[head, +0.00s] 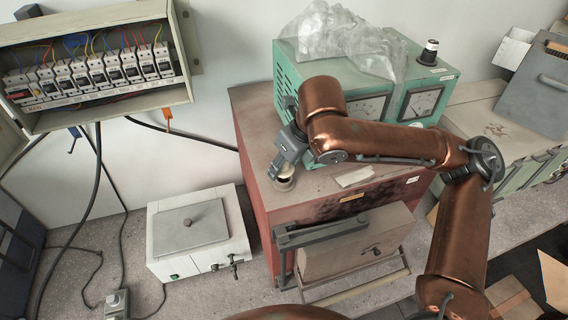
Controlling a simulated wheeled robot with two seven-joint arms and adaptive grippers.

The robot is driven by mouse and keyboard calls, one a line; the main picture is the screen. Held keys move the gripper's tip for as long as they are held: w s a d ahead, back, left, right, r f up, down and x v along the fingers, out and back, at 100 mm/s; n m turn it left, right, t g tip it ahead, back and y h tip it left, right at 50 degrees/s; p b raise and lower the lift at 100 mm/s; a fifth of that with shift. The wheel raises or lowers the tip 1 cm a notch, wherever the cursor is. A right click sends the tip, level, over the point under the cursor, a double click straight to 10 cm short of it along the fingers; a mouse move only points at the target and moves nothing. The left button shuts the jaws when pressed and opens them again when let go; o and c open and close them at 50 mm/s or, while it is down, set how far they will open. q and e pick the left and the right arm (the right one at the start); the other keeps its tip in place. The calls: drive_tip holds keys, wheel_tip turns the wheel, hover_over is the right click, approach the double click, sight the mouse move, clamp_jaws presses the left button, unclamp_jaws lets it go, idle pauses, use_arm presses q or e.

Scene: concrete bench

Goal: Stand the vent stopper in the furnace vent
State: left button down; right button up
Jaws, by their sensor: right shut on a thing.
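The red furnace (255,200) stands on the bench with its door on the front. My right gripper (284,165) reaches down over the left front part of the furnace top. It is shut on the vent stopper (286,171), a small pale piece showing just below the fingers. The furnace vent (284,185) is a round collar on the top, right under the stopper. The stopper looks upright and at or in the vent's mouth; I cannot tell how deep it sits. The fingers hide part of it. My left gripper is not in view.
A green meter box (446,76) with clear plastic (340,40) on it stands behind my right arm. A pale slip (354,176) lies on the furnace top. A white hotplate-like box (195,260) stands left of the furnace. An open fuse box (95,75) hangs on the wall.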

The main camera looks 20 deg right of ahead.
drive_tip(key=shift+p, duration=0.65)
idle(0.9)
drive_tip(key=shift+f+b, duration=0.45)
drive_tip(key=shift+f, duration=1)
idle(0.7)
drive_tip(key=o, duration=1.2)
drive_tip(key=shift+c, duration=0.2)
drive_tip(key=shift+r, duration=0.1)
